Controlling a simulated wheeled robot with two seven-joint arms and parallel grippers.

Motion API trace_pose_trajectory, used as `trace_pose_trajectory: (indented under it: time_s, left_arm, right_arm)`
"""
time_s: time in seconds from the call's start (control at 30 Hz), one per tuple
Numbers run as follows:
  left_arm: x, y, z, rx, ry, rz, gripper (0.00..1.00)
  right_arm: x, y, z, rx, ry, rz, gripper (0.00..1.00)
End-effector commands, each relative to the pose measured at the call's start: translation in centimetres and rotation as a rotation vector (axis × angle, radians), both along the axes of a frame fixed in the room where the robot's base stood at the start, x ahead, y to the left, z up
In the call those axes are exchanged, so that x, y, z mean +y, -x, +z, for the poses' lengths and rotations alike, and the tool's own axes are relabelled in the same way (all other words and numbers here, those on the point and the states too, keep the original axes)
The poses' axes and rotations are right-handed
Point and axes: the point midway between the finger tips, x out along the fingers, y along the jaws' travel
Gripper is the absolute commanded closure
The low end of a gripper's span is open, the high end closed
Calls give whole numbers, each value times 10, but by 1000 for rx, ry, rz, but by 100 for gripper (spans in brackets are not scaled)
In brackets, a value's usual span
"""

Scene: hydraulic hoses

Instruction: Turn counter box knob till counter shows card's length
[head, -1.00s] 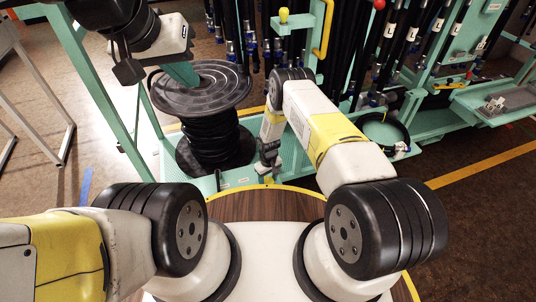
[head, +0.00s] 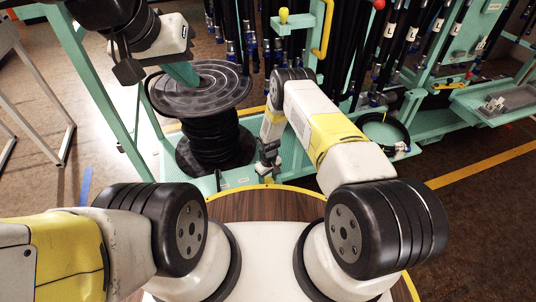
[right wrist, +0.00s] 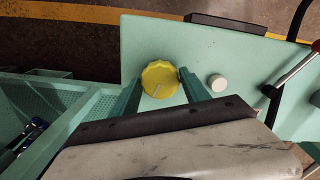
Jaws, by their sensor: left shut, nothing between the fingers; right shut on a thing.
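In the right wrist view, the yellow round knob (right wrist: 160,79) with a pale pointer line sits on a teal panel of the counter box (right wrist: 255,65). My right gripper (right wrist: 163,84) has its two teal fingers on either side of the knob, shut on it. In the head view my right gripper (head: 268,168) is low beside the hose reel; the knob cannot be made out there. My left gripper (head: 182,74) is shut and empty over the reel's top. The counter's digits and the card's writing cannot be read in either view.
A black hose reel (head: 212,92) stands at left centre. A white button (right wrist: 217,83) is right of the knob, and a red-tipped lever (right wrist: 298,66) further right. Hoses hang on the teal rack behind. A coiled hose (head: 385,132) lies at right.

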Motion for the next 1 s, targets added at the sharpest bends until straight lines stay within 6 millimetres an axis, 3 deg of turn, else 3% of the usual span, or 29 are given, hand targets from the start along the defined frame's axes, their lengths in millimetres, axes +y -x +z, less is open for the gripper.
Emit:
trace_pose_trajectory:
  time_s: [0.83, 0.87, 0.97, 1.0]
  left_arm:
    - [0, 0, 0, 0, 0, 0, 100]
    - [0, 0, 0, 0, 0, 0, 100]
    - [0, 0, 0, 0, 0, 0, 100]
    - [0, 0, 0, 0, 0, 0, 100]
  right_arm:
    - [0, -2, 1, -3, -1, 48, 86]
    - [0, -2, 1, -3, -1, 49, 44]
    - [0, -1, 0, -2, 0, 48, 25]
    - [0, -1, 0, -2, 0, 48, 25]
